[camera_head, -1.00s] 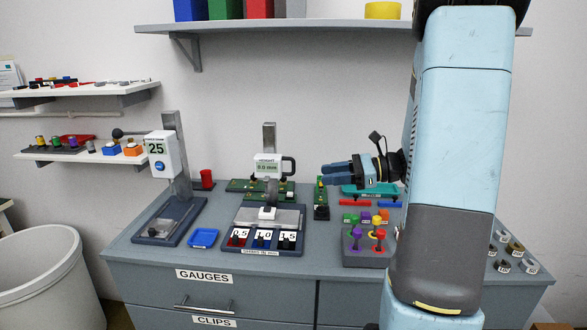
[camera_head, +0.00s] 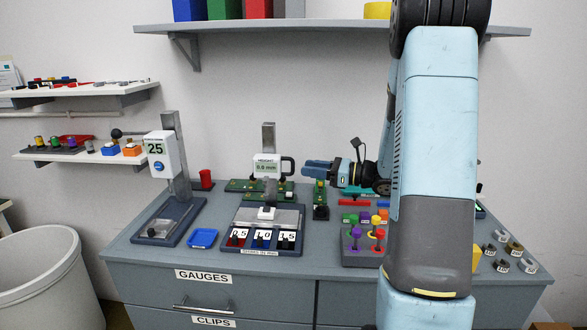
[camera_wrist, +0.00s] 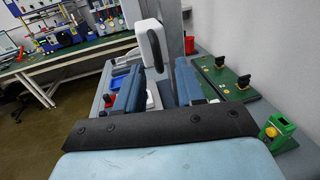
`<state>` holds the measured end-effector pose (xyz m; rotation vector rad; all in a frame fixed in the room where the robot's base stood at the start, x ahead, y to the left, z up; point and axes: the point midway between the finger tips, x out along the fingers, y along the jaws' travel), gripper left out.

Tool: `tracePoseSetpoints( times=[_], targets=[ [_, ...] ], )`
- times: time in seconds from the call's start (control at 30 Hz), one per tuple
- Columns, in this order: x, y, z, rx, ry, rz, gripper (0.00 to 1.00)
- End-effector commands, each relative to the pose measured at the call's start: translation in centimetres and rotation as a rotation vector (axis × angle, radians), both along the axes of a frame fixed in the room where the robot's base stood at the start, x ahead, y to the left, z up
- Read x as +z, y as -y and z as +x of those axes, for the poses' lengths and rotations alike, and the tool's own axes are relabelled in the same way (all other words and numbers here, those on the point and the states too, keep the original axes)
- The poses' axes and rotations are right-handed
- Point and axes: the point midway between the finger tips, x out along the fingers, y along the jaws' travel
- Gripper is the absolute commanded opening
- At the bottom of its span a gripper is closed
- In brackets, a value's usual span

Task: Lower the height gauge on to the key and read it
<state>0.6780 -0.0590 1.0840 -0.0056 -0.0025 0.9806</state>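The height gauge (camera_head: 267,160) stands upright at the middle of the bench, its small display showing a mm reading too small to read surely. Its black handle (camera_head: 289,166) sticks out to the right. A white key (camera_head: 267,212) is on the gauge's base below the grey plunger; I cannot tell if they touch. My gripper (camera_head: 306,169) points left, just right of the handle. In the wrist view my gripper (camera_wrist: 158,85) is open, its two blue fingers apart with nothing between them; the gauge's white and black part (camera_wrist: 153,45) lies just beyond.
A second gauge (camera_head: 161,155) marked 25 and a blue tray (camera_head: 203,238) are at left. Green boards (camera_head: 243,187) lie behind the height gauge. A green-topped block (camera_head: 320,198) stands below my gripper. A rack of coloured knobs (camera_head: 362,249) is at front right.

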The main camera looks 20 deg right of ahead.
Motion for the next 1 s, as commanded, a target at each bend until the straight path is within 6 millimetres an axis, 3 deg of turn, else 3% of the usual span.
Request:
tracePoseSetpoints(
  times=[0.3,0.7,1.0],
  targets=[
    [0.0,-3.3,2.2,0.001,0.001,-0.001,0.38],
    [0.0,-3.9,2.6,0.001,0.000,0.000,0.38],
    [0.0,-3.9,2.6,0.001,0.000,0.000,0.11]
  ],
)
